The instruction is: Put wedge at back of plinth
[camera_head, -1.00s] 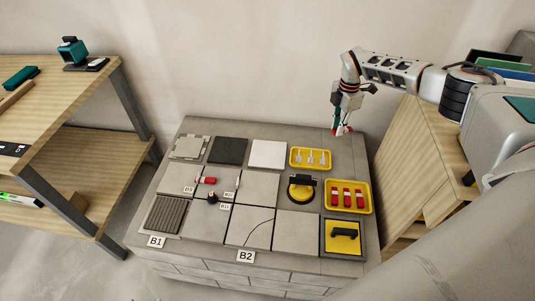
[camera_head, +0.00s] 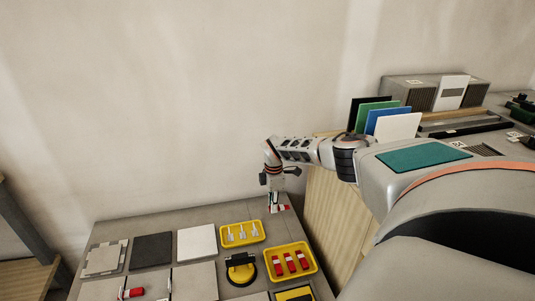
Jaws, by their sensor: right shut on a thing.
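My right gripper (camera_head: 276,207) is low over the back right corner of the grey plinth (camera_head: 170,219), fingers pointing down. It is shut on a small red wedge (camera_head: 285,208), partly hidden by the fingers. I cannot tell whether the wedge touches the plinth top. Several red wedges lie in a yellow tray (camera_head: 316,267) at the plinth's right side. Another red wedge (camera_head: 133,293) lies among the tiles at the lower edge of the view. My left gripper is not in view.
A yellow tray with white pieces (camera_head: 261,232) is just in front of the gripper. A black-and-yellow suction cup (camera_head: 241,268) and several tiles, one white (camera_head: 197,243), cover the plinth further forward. The back strip left of the gripper is bare. A wooden cabinet (camera_head: 333,222) stands to the right.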

